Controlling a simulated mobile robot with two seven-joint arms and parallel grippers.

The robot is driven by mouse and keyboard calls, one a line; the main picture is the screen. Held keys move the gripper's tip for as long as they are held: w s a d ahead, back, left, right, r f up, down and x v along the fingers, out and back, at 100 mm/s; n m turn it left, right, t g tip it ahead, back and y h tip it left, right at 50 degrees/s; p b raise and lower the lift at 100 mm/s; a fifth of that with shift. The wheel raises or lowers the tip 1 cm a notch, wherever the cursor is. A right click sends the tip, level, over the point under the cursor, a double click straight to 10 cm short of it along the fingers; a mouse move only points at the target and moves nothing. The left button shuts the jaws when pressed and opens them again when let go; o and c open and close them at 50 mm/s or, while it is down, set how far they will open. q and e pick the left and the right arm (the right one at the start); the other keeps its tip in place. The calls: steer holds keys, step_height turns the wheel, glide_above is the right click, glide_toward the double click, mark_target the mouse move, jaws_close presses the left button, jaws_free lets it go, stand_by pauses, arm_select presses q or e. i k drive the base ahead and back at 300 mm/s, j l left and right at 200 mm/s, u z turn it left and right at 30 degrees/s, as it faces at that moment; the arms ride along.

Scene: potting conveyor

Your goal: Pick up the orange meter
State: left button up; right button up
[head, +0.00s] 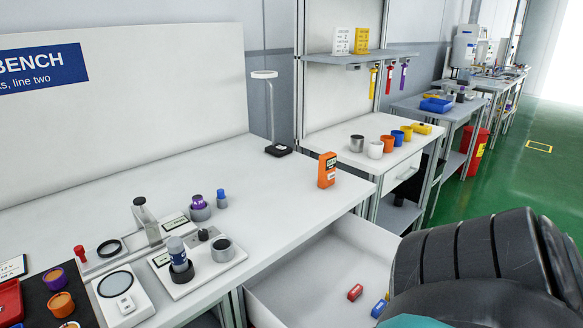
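The orange meter (327,171) stands upright on the white bench (265,213), near its right end and close to the front edge. It has a dark display near its top. Nothing touches it in view. Neither of my grippers is in view, so I cannot tell their states. A dark ribbed arm link of mine fills the lower right corner and hides part of what lies behind it.
An open white drawer (318,268) below the bench holds a red block (355,292) and a blue block (380,307). A black-based lamp (278,150) stands behind the meter. Instruments and a white tray (205,275) crowd the bench's left. The bench around the meter is clear.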

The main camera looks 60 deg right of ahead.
mark_target(327, 164)
steer(key=j+z, duration=0.2)
steer(key=z, duration=0.3)
steer(key=k+j+z, duration=0.1)
steer(key=z, duration=0.4)
steer(key=l+z, duration=0.1)
steer(key=z, duration=0.25)
steer(key=i+z, duration=0.15)
steer(key=z, duration=0.55)
steer(key=l+u, duration=0.45)
steer(key=l, duration=0.3)
steer(key=l+u, duration=0.45)
steer(key=l, duration=0.25)
steer(key=l+u, duration=0.5)
steer(key=l, duration=0.4)
steer(key=l+u, duration=0.25)
steer(key=l, duration=0.35)
steer(key=l+u, duration=0.25)
steer(key=l, duration=0.35)
steer(key=k+l+u, duration=0.25)
steer(key=l, duration=0.35)
steer(key=i, duration=0.1)
